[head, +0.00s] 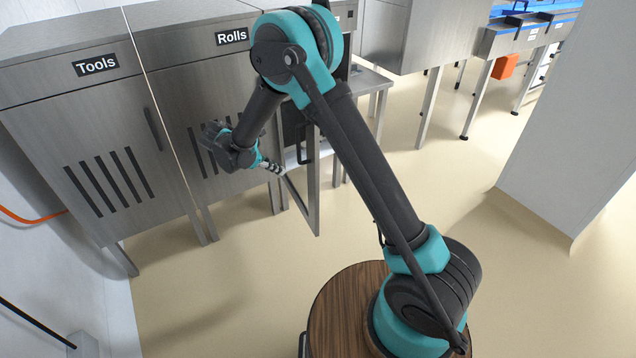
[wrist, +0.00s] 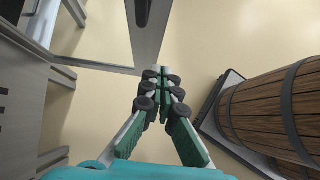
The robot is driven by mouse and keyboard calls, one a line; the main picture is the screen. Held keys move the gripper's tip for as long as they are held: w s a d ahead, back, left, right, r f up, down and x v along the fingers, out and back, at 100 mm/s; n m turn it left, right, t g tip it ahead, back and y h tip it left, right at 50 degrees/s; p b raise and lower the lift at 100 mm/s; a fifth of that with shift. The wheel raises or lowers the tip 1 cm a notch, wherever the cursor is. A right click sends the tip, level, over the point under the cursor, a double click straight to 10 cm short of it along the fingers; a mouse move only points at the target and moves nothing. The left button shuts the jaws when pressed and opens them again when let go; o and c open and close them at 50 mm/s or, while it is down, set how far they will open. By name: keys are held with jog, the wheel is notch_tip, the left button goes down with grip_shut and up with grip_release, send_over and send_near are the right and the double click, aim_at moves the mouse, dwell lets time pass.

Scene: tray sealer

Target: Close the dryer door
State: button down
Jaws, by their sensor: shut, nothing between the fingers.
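The dryer door (head: 313,185) is a grey metal panel standing open, swung out from the cabinet row, partly hidden behind my arm in the head view. A dark handle (head: 304,146) shows on it. In the wrist view the door (wrist: 133,45) comes down from the top, with its dark handle (wrist: 142,12) near the top edge. My gripper (head: 274,168) is shut and empty, just left of the door in the head view. In the wrist view my gripper (wrist: 150,73) has its fingertips close below the door's lower corner; I cannot tell if they touch it.
The Tools cabinet (head: 95,150) and Rolls cabinet (head: 203,100) stand at the left. A steel table (head: 370,78) is behind the door. A conveyor (head: 525,38) is far right, and a grey wall block (head: 570,130) stands nearer. The floor in front of the cabinets is clear.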

send_near(314, 181)
notch_tip(314, 181, down, 4)
jog(key=d, duration=0.2)
jog(key=shift+w+d, duration=0.75)
jog(key=shift+d, duration=0.1)
jog(key=shift+d, duration=0.1)
